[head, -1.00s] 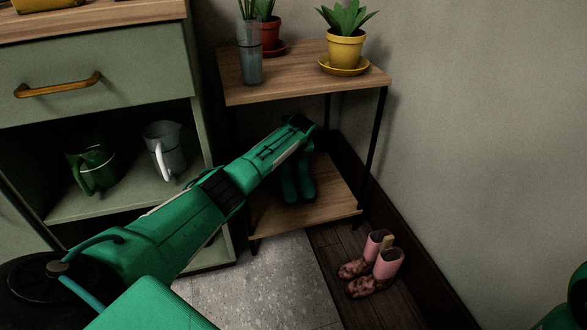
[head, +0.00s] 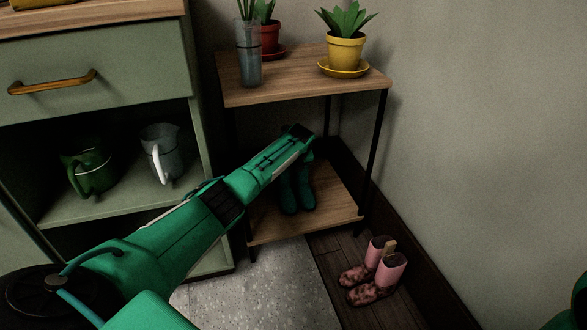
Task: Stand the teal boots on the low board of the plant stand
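The teal boots (head: 297,192) are upright at the low board (head: 318,215) of the plant stand (head: 291,90). Their upper part is partly hidden behind my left arm. My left gripper (head: 304,133) is at the tops of the boots, under the stand's upper board. Its fingers are dark and small here, so I cannot tell if they are shut on the boots. Whether the soles rest fully on the board is also hard to tell. My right gripper is out of view; only a bit of green shows at the right edge.
Pink boots with dark patterned feet (head: 372,272) stand on the wooden floor right of the stand. A yellow plant pot (head: 345,52), a red pot (head: 270,38) and a glass vase (head: 248,60) stand on the upper board. A green cabinet (head: 120,75) with jugs is at left.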

